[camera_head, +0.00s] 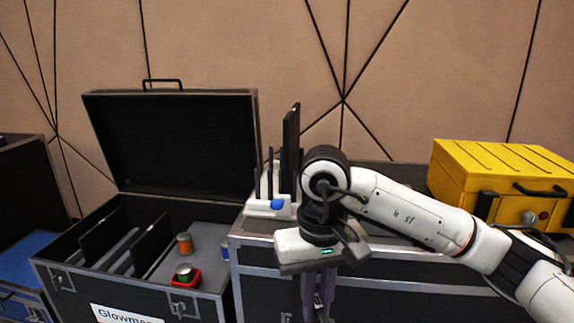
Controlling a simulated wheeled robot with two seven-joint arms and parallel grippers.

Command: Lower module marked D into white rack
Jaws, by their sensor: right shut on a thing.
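The white rack (258,208) stands on the dark case at centre, a blue patch on its front. Several thin dark modules stand upright at it; the tallest black one (291,150) is partly behind my right arm. My right gripper (318,300) points down in front of that case, lower than the rack and to its right. It is shut on a dark, narrow thing seen edge-on, cut off by the bottom edge of the view. No letter D is readable, so I cannot tell which module is D. My left gripper is not in view.
An open black case (203,304) at left holds upright dark panels (112,232), an orange-brown can (184,243) and a red tray (186,281) with a green-topped item. A yellow case (470,175) stands at right, behind my arm. A panelled wall (240,45) closes the back.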

